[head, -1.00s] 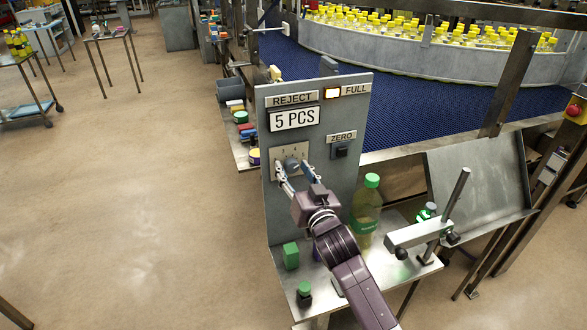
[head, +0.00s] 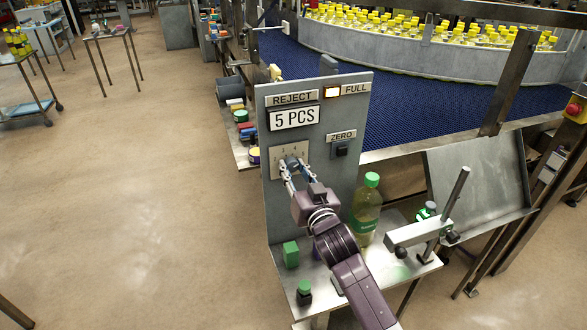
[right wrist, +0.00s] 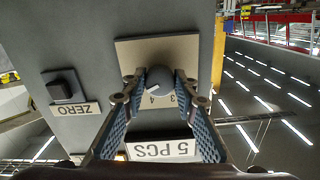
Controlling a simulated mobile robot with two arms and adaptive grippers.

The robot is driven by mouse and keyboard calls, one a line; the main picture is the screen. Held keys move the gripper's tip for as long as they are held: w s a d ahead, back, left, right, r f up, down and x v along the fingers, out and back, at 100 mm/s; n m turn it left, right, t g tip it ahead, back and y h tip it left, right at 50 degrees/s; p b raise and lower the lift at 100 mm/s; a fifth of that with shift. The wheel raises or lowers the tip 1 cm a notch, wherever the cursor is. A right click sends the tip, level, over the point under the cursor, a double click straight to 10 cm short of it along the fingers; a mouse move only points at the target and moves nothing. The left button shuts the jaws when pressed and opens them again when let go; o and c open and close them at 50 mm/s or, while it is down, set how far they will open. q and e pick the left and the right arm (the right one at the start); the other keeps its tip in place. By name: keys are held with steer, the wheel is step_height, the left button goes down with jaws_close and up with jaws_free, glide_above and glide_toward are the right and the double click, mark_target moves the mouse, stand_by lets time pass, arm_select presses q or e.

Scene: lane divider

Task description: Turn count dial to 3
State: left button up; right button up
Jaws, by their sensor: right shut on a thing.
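The count dial (right wrist: 160,76) is a round grey knob on a beige plate (right wrist: 187,52), set on the grey panel (head: 267,120). My right gripper (head: 288,166) is shut on the dial, with one finger on each side of it. In the head view the fingers largely hide the dial. The right wrist view shows the panel upside down, with 3 and 4 legible between the fingers (right wrist: 160,92). A white mark shows on the dial near the 4. The display sign (head: 294,117) reads 5 PCS. My left gripper is not in view.
A ZERO button (head: 341,150) is on the panel right of the dial, and a FULL lamp (head: 333,91) glows above. A green-capped bottle (head: 367,207) stands beside my right arm. A metal clamp arm (head: 418,233) is further right. Open floor lies left.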

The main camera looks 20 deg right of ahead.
steer(key=n+p, duration=0.1)
steer(key=n, duration=0.2)
steer(key=shift+n, duration=0.3)
steer(key=n+p, duration=0.1)
steer(key=n, duration=0.3)
steer(key=shift+n, duration=0.3)
steer(key=n+p, duration=0.1)
steer(key=n, duration=0.3)
steer(key=shift+n, duration=0.3)
steer(key=shift+n+p, duration=0.5)
steer(key=shift+n, duration=1.6)
steer(key=o, duration=1.1)
steer(key=shift+o, duration=0.2)
